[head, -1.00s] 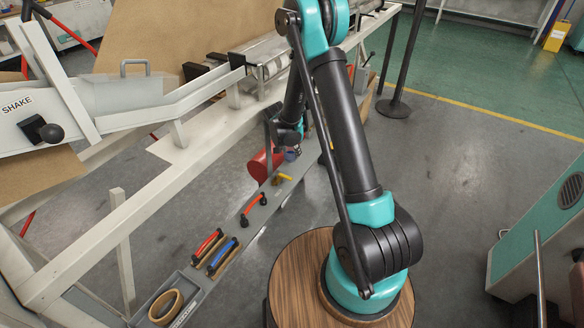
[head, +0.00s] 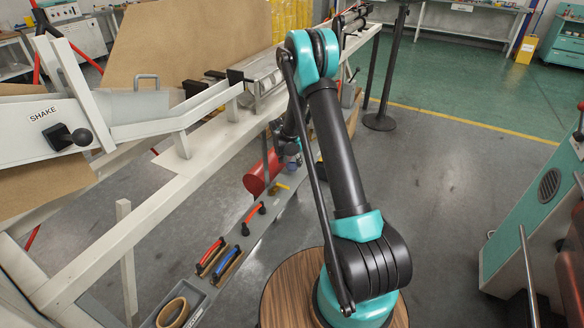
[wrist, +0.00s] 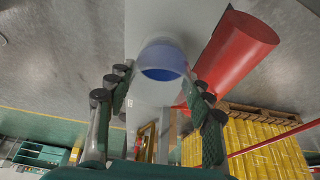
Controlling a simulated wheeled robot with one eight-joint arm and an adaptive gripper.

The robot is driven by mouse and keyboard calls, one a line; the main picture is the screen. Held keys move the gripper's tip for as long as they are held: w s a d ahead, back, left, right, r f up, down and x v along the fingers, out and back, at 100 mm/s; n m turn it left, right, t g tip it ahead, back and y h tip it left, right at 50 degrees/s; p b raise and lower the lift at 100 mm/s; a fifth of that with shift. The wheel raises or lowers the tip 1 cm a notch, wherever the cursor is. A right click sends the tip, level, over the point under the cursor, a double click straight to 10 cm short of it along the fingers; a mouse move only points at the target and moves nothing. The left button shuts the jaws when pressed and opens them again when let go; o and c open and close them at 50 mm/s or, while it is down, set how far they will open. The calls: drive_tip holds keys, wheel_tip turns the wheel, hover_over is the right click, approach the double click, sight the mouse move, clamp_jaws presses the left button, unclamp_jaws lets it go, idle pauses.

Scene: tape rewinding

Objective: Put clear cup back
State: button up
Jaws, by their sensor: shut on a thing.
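The clear cup (wrist: 162,62) shows between my fingers in the wrist view, its blue inside facing me. My gripper (wrist: 160,100) is shut on it, with dark padded fingers on its left and right. In the head view my gripper (head: 290,150) is far down the arm, above the grey shelf rail and partly hidden by my own arm; a small bluish patch there is too small to make out clearly. Whether the cup touches the shelf (head: 237,243) cannot be told.
A red cup-shaped container (wrist: 237,50) is close on the right in the wrist view, and beside my gripper in the head view (head: 262,172). Red (head: 254,212) and blue (head: 222,258) handled tools and a tape ring (head: 171,312) lie along the shelf. A white machine frame (head: 175,180) stands left.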

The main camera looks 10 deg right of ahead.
sight(292, 166)
drive_tip(key=shift+f, duration=1.5)
drive_tip(key=shift+f, duration=0.15)
drive_tip(key=o, duration=1.3)
drive_tip(key=v, duration=1.2)
drive_tip(key=s+d+r+n, duration=0.2)
drive_tip(key=s+d+r, duration=0.1)
drive_tip(key=s+r, duration=0.45)
drive_tip(key=s+d+r+n+y, duration=0.1)
drive_tip(key=s, duration=0.9)
drive_tip(key=s+d+r+n+y, duration=0.1)
drive_tip(key=s+n, duration=0.1)
drive_tip(key=s, duration=0.8)
drive_tip(key=s+d+r+n, duration=0.1)
drive_tip(key=s+d+n, duration=0.1)
drive_tip(key=s, duration=0.8)
drive_tip(key=shift+s+y, duration=0.1)
drive_tip(key=shift+y, duration=0.3)
